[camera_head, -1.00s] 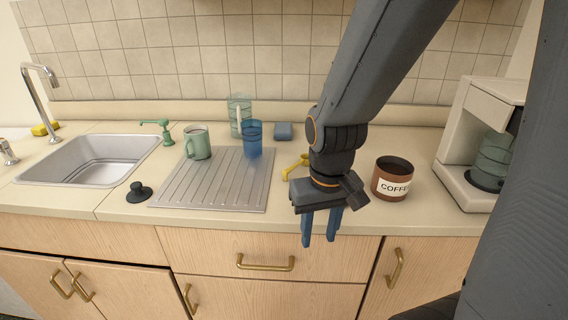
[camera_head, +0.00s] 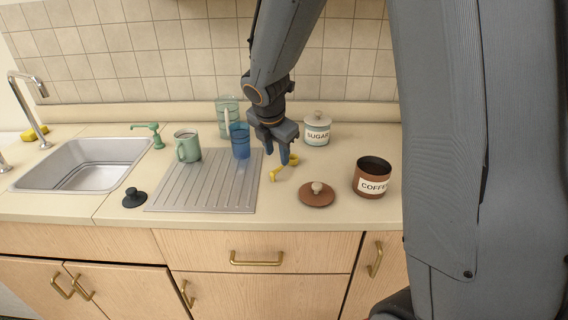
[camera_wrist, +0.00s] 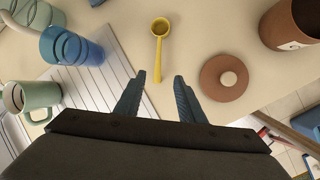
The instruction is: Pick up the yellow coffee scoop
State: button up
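The yellow coffee scoop (camera_head: 284,167) lies on the counter between the drainboard and a brown lid. In the wrist view the scoop (camera_wrist: 159,50) has its round bowl at the far end and its handle pointing toward my gripper. My gripper (camera_head: 285,159) is above the counter at the scoop, pointing down, and partly covers it in the head view. In the wrist view my gripper (camera_wrist: 160,78) has its two blue fingers apart, with nothing between them but the end of the handle lying beyond. I cannot tell the exact height of the fingertips.
A brown lid (camera_head: 317,196) lies right of the scoop, with the open coffee canister (camera_head: 372,178) farther right. A sugar canister (camera_head: 317,130) stands behind. A blue cup (camera_head: 240,142), a glass pitcher (camera_head: 226,112) and a green mug (camera_head: 187,146) stand left, by the drainboard (camera_head: 203,184).

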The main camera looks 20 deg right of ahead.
aim_at(278, 167)
jog(key=shift+n, duration=0.4)
jog(key=x, duration=0.8)
jog(key=shift+w+a, duration=0.2)
jog(key=shift+r, duration=0.1)
grip_shut()
